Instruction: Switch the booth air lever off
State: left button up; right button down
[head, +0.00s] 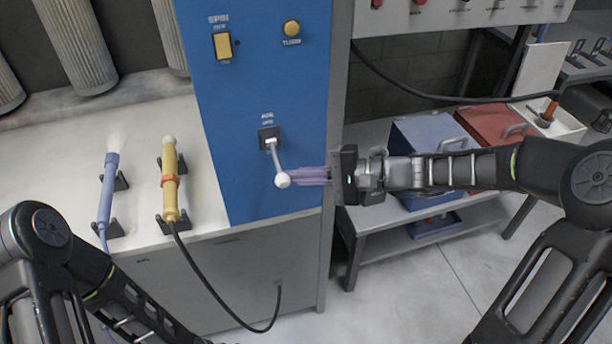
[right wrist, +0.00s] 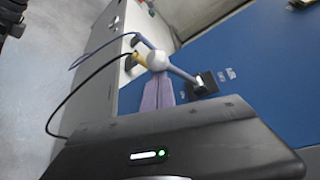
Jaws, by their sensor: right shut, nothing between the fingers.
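The air lever (head: 277,160) is on the lower part of the blue panel (head: 255,95). It is a thin grey lever in a black mount, angled downward, with a white ball at its tip. My right gripper (head: 300,177) comes in from the right with its purple fingers shut and empty. The fingertips are at or very close to the ball; I cannot tell if they touch. In the right wrist view the ball (right wrist: 157,60) shows just beyond the fingers (right wrist: 158,95). My left arm shows at the lower left, but its gripper is out of view.
A yellow switch (head: 222,46) and a round yellow button (head: 291,28) are higher on the panel. A blue tool (head: 106,190) and a yellow tool (head: 169,180) with cables rest in holders at left. Blue and red boxes stand on a shelf at right.

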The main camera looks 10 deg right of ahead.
jog(key=r, duration=0.4)
jog(key=shift+s+a, duration=0.15)
jog(key=shift+s, duration=0.05)
jog(key=shift+b, duration=0.3)
jog(key=d+r+b, duration=0.1)
jog(key=d+b, duration=0.3)
jog(key=d, duration=0.5)
jog(key=shift+w+d+b, duration=0.2)
jog(key=shift+b, duration=0.2)
jog(key=shift+r, duration=0.1)
